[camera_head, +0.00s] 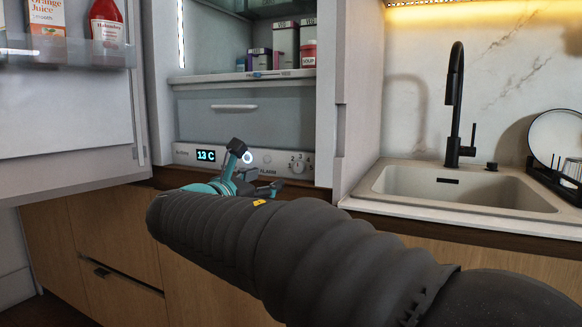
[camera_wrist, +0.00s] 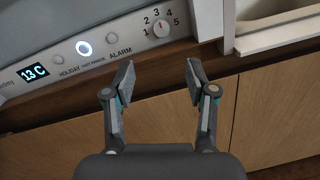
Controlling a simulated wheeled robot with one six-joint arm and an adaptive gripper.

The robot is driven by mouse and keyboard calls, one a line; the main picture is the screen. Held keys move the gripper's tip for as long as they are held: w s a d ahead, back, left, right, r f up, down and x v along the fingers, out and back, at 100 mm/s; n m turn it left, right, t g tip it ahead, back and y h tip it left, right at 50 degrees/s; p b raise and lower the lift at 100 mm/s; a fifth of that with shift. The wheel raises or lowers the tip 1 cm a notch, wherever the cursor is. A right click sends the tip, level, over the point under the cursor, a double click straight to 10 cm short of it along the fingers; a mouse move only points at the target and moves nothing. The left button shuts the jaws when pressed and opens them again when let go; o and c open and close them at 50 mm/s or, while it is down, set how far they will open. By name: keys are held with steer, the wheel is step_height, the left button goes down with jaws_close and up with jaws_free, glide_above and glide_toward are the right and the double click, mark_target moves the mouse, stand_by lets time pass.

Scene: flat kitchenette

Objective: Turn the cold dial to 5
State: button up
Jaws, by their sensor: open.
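The cold dial (camera_head: 298,167) is a small round pale knob at the right end of the fridge's control panel. It also shows in the wrist view (camera_wrist: 161,29), with the numbers 1 to 5 around its upper side. Its pointer is too small to read surely. My gripper (camera_wrist: 159,76) is open and empty. Its two fingers are apart below the panel in the wrist view, with the dial ahead of the gap and not touched. In the head view my gripper (camera_head: 256,168) is in front of the panel, left of the dial.
The panel has a display (camera_head: 206,155) reading 13 C and a lit round button (camera_wrist: 84,48). The fridge door (camera_head: 70,115) stands open at left. A wall edge (camera_head: 345,150) and a sink (camera_head: 460,187) are at right. Wooden cabinet fronts (camera_head: 115,240) are below.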

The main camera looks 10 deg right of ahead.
mark_target(297, 168)
steer(key=p+x, duration=0.1)
steer(key=x, duration=1.2)
steer(key=shift+d, duration=0.2)
jaws_close()
